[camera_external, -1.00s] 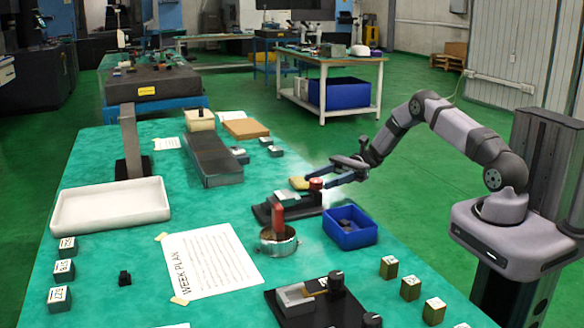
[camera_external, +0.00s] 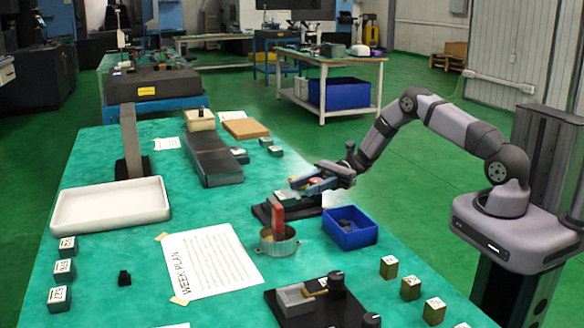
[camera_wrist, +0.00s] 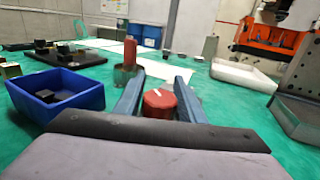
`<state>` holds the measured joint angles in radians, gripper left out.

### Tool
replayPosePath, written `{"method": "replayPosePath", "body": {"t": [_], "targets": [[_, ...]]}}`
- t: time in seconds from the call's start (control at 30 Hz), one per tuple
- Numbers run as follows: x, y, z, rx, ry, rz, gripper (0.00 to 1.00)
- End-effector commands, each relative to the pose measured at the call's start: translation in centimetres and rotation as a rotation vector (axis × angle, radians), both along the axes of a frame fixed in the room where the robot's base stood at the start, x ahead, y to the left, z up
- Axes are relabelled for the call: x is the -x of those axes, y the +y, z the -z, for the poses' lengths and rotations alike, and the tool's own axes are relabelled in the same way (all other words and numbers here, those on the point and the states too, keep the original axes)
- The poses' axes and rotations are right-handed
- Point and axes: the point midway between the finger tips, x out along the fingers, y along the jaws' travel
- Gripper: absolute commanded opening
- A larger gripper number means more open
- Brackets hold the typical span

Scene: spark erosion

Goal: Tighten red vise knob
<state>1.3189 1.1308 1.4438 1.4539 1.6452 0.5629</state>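The red vise knob (camera_wrist: 160,104) has a white mark on top and sits between the two blue fingers of my gripper (camera_wrist: 159,80) in the wrist view. The fingers are apart, one on each side of the knob, and reach past it. I cannot tell whether either finger touches it. In the external view my gripper (camera_external: 299,187) is low over the small dark vise (camera_external: 291,208), and its fingers hide most of the knob (camera_external: 316,181).
A round metal cup (camera_external: 278,244) holding a red upright piece (camera_external: 277,220) stands in front of the vise. A blue bin (camera_external: 350,237) is close on the right. A white tray (camera_external: 110,218) and a paper sheet (camera_external: 207,262) lie left.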

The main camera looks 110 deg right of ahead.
Motion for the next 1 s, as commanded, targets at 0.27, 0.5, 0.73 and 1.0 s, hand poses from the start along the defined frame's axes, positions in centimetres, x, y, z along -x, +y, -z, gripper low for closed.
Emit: {"method": "replayPosePath", "body": {"t": [0.27,0.5,0.73,1.0], "targets": [[0.0,0.0,-0.1,0.000,-0.001,0.007,0.08],[-0.2,-0.4,-0.4,-0.005,-0.001,0.138,0.09],[-0.3,-1.1,-0.3,-0.003,-0.002,0.305,0.09],[-0.3,-1.3,-0.1,0.001,0.000,0.355,0.09]]}}
